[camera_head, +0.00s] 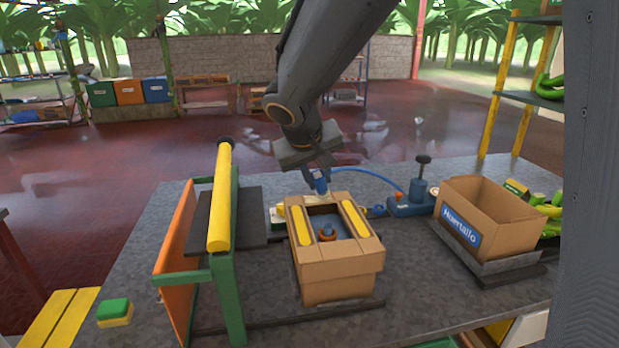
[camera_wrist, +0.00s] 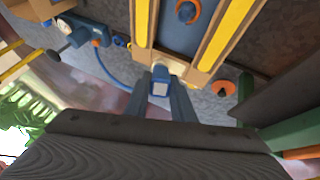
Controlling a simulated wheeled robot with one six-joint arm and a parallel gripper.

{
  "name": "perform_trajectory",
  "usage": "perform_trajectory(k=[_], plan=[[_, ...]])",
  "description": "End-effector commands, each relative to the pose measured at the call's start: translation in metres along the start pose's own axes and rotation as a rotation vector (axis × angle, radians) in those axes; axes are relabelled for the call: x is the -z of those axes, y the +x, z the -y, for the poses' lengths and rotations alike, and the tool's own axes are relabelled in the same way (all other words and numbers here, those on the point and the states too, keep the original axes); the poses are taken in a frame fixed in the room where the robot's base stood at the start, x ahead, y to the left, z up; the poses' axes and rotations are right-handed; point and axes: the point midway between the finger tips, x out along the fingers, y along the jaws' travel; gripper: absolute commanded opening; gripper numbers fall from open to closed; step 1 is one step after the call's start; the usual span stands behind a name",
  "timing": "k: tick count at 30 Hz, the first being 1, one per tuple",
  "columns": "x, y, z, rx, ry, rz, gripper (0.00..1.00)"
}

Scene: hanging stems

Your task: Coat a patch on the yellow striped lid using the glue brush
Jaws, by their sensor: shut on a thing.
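The cardboard box with two yellow stripes (camera_head: 303,225) on its top stands on the grey table, centre of the head view. Between the stripes is a blue area with an orange ring (camera_head: 327,234). The yellow-striped top (camera_wrist: 228,35) fills the upper middle of the wrist view. My gripper (camera_head: 318,172) is above the box's far edge, shut on the blue glue brush (camera_head: 319,183). The brush (camera_wrist: 160,87) sits between my fingers (camera_wrist: 163,95) in the wrist view. Its pale bristles (camera_wrist: 173,66) overlap the box's edge; I cannot tell whether they touch.
A blue hose (camera_head: 370,172) runs to a blue pump (camera_head: 408,203). An open carton (camera_head: 500,222) stands at right. A green frame with a yellow roller (camera_head: 221,195) rises close to the left of the box. A green-and-yellow block (camera_head: 115,312) lies at front left.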

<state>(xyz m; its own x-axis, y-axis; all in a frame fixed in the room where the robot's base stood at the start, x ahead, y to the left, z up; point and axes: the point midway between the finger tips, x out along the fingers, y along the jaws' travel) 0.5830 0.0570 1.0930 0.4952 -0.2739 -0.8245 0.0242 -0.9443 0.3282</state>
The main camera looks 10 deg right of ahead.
Motion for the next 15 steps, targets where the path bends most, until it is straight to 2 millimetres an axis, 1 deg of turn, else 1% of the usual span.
perform_trajectory(k=[8,10,12,15], plan=[[-0.004,0.005,-0.019,0.003,-0.007,-0.002,0.0],[-0.002,0.0,-0.021,0.004,-0.009,-0.002,0.0],[0.007,-0.015,-0.027,0.005,-0.006,-0.005,0.0],[0.01,-0.021,-0.029,0.005,-0.007,-0.003,0.0]])
